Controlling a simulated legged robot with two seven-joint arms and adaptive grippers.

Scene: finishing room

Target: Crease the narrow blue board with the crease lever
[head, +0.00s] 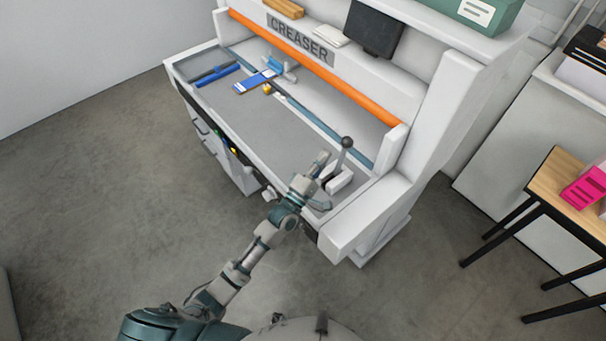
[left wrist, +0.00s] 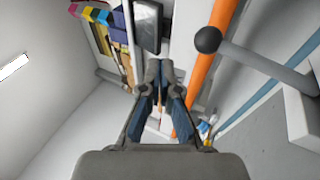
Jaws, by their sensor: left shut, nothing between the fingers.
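The crease lever (head: 345,145) stands at the right end of the creaser bench, a grey rod with a dark ball knob. The lever also shows in the left wrist view, its knob (left wrist: 208,40) right of my fingers. The narrow blue board (head: 254,82), blue with a white part, lies toward the bench's left end, by a small blue-and-grey fixture. My left gripper (head: 321,160) is shut and empty, just left of the lever and apart from the knob in the left wrist view (left wrist: 160,70). My right gripper is not in view.
The grey creaser bench (head: 238,112) has an orange bar (head: 315,67) along its back. Blue items (head: 216,75) lie in its left corner. A dark screen (head: 373,30) sits above. A wooden table (head: 560,170) with pink items stands right. The bench's middle is mostly clear.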

